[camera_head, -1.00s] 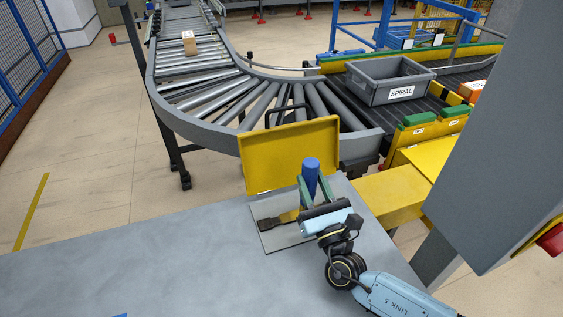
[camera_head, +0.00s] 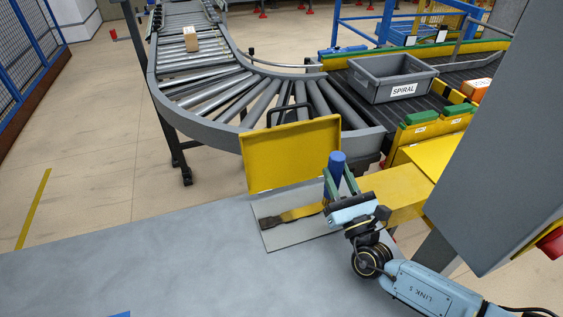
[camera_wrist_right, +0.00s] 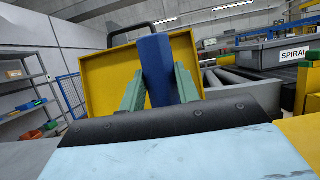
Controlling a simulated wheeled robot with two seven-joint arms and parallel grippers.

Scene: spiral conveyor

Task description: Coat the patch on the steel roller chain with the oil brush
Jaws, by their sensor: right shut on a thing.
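My right gripper (camera_head: 341,190) is shut on an upright blue cylinder (camera_head: 336,165), with its green fingers on either side. The wrist view also shows the blue cylinder (camera_wrist_right: 157,68) between the fingers. Its lower end is hidden, so I cannot tell whether it belongs to a tool. My left gripper is out of view.
A yellow panel (camera_head: 290,152) with a black handle stands upright behind the plate. Beyond it the roller conveyor (camera_head: 222,118) curves, carrying a small box (camera_head: 190,39). A grey bin (camera_head: 362,84) labelled SPIRAL sits right. A grey cabinet (camera_head: 505,150) looms at right. The bench top (camera_head: 120,265) is clear at left.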

